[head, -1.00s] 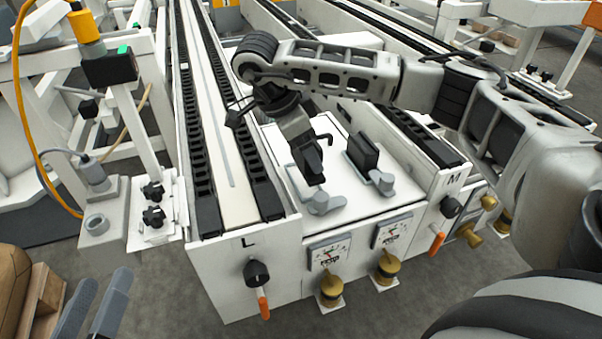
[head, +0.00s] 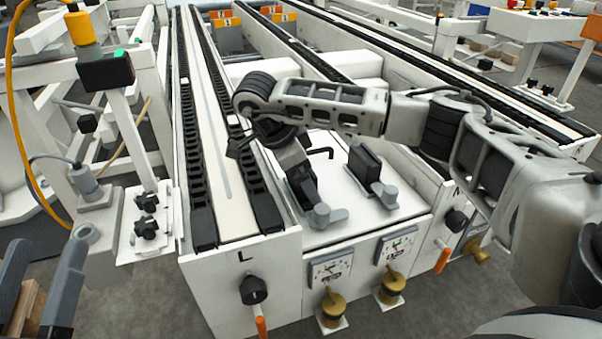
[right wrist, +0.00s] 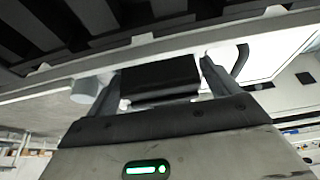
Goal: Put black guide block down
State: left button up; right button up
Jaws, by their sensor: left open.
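A black guide block (right wrist: 160,78) sits between the two fingertips of my right gripper (right wrist: 160,82) in the right wrist view, with a fingertip close against each end. In the head view the block (head: 303,187) is dark and upright beside the left grey clamp lever (head: 325,215), partly covered by my right wrist. I cannot tell whether its underside touches the white plate (head: 350,205). A second black block (head: 364,165) stands on the plate beside the right grey clamp lever (head: 386,193).
A white conveyor lane with black chain (head: 262,195) runs left of the plate, and another rail (head: 425,165) stands on its right. Pressure gauges (head: 330,268) and brass knobs (head: 333,305) are on the front. A post with a black box (head: 105,72) stands at left.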

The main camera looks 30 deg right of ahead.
jog(key=shift+r, duration=0.2)
pick_arm(q)
notch_tip(320, 180, down, 7)
jog(key=s+n+g+y+p, duration=0.2)
jog(key=n+g+y+p, duration=0.1)
jog(key=n+g+p, duration=0.1)
jog(key=shift+s+d+g+p, duration=0.2)
jog(key=shift+d+g+p, duration=0.1)
jog(key=shift+p, duration=0.6)
pick_arm(e)
jog(key=v, duration=1.2)
